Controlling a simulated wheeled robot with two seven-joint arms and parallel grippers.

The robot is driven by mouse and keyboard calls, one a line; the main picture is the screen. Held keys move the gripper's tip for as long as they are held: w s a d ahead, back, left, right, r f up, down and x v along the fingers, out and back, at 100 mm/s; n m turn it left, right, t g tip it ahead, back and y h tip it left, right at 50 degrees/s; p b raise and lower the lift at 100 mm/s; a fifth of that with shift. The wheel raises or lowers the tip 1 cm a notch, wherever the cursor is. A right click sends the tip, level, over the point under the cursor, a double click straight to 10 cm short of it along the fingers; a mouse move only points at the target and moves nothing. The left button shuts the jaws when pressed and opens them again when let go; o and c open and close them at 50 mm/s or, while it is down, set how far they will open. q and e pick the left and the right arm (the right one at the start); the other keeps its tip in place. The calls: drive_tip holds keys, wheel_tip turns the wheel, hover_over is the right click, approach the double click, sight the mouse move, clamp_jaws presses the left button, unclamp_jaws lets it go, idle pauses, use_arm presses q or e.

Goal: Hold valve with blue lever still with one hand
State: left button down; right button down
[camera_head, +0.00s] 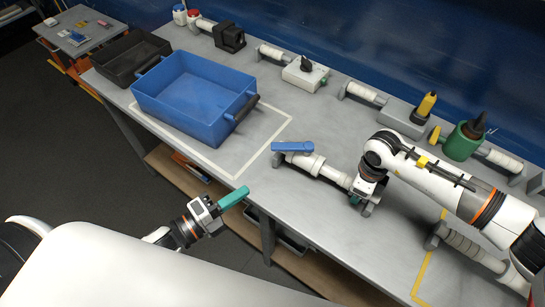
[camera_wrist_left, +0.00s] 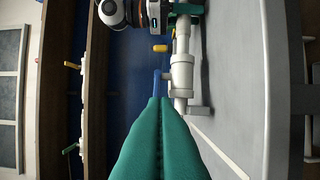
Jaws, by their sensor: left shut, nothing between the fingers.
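The valve with the blue lever is a white pipe fitting (camera_head: 318,167) on the grey bench, with its blue lever (camera_head: 292,147) at its far left end. In the left wrist view the lever (camera_wrist_left: 157,85) and the white fitting (camera_wrist_left: 181,75) show just beyond my fingertips. My left gripper (camera_head: 245,189) has green fingers, shut and empty, near the bench's front edge, apart from the valve. My right gripper (camera_head: 360,204) is down at the near right end of the valve's pipe. Its fingers are mostly hidden, so I cannot tell whether they grip the pipe.
A blue crate (camera_head: 178,110) and a black tray (camera_head: 118,72) stand at the bench's left. Other valves stand along the back: black (camera_head: 230,38), white (camera_head: 304,74), yellow-handled (camera_head: 427,104) and green (camera_head: 461,143). Bare bench (camera_head: 265,178) lies left of the blue-lever valve.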

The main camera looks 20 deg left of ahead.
use_arm(q)
approach(293, 147)
drive_tip(key=d+f, duration=0.1)
drive_tip(key=d, duration=0.1)
use_arm(e)
drive_tip(key=shift+s+f, duration=0.15)
drive_tip(key=shift+f, duration=0.05)
use_arm(q)
drive_tip(key=shift+w+a+f, duration=0.1)
drive_tip(key=shift+w, duration=1)
drive_tip(key=shift+w+a+f, duration=0.1)
drive_tip(key=shift+w+a, duration=0.05)
drive_tip(key=shift+w, duration=1)
drive_tip(key=w+m+g+h, duration=0.1)
drive_tip(key=w+a+m+g+h, duration=0.1)
drive_tip(key=w+m+g+h, duration=0.1)
drive_tip(key=shift+w+a+m+g+h, duration=0.3)
drive_tip(key=shift+a+h, duration=0.05)
drive_tip(key=shift+h, duration=0.05)
use_arm(e)
drive_tip(key=shift+r, duration=0.1)
use_arm(q)
drive_tip(key=shift+s, duration=0.1)
